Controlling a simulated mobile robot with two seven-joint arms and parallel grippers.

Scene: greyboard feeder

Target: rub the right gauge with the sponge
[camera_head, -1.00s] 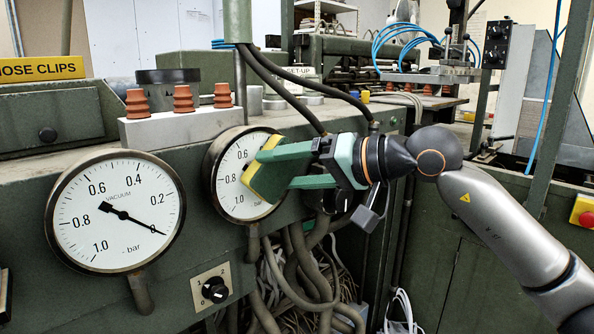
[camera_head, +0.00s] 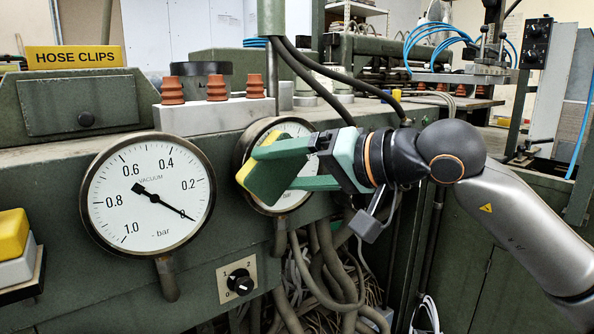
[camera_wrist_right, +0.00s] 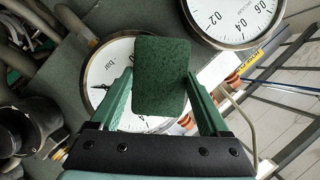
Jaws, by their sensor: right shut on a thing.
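The right gauge (camera_head: 297,196) is a round white dial in a dark rim on the green machine, partly hidden behind my right gripper and the sponge. My right gripper (camera_head: 275,167) is shut on the sponge (camera_head: 262,178), which has a green pad side and a yellow side. The sponge is at the gauge's face; I cannot tell whether it touches. In the right wrist view the sponge (camera_wrist_right: 161,75) shows its dark green side between the fingers, in front of the gauge (camera_wrist_right: 97,72). My left gripper is not in view.
The left gauge (camera_head: 150,194), marked vacuum, sits to the left. A rotary switch (camera_head: 239,284) is below, beside hanging hoses (camera_head: 325,270). A yellow and white block (camera_head: 13,240) is at the left edge. Red-brown bellows (camera_head: 216,88) stand on a pale block above.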

